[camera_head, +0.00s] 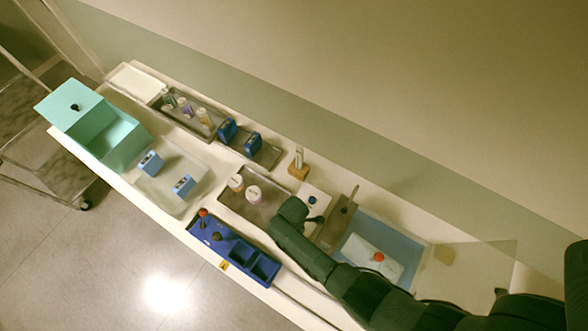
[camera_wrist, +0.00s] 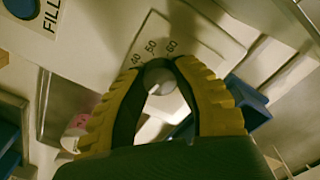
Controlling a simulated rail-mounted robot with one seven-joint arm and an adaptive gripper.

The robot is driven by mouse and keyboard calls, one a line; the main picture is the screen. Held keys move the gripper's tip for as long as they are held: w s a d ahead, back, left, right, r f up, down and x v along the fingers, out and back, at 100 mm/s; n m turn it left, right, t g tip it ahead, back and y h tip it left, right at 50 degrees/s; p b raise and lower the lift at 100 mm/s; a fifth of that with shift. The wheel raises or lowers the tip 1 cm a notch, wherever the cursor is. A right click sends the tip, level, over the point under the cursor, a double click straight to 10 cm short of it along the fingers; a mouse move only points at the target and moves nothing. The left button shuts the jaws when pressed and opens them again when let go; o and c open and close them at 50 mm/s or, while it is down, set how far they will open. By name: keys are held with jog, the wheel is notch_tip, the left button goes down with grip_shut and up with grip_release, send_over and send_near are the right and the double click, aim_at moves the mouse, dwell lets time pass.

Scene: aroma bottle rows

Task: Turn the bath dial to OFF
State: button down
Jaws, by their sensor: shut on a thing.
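The bath dial (camera_wrist: 160,82) is a pale round knob in the wrist view. It sits below a white plate (camera_wrist: 190,35) printed with 40, 50 and 60 along an arc. My gripper (camera_wrist: 158,63) is shut on the dial, one yellow-ribbed finger on each side of it. No OFF mark is visible, and the fingers cover the plate's lower part.
A panel marked FILL (camera_wrist: 48,22) is at the upper left in the wrist view. In the head view, a white box with a blue button (camera_head: 312,200) stands close to my arm's end. A blue tray (camera_head: 232,251) lies left, and a white lid with a red knob (camera_head: 378,257) right.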

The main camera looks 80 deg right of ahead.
jog(key=shift+f, duration=0.1)
dwell(0.3)
jog(key=c, duration=0.7)
grip_release()
jog(key=shift+c, duration=0.2)
notch_tip(320, 180, up, 12)
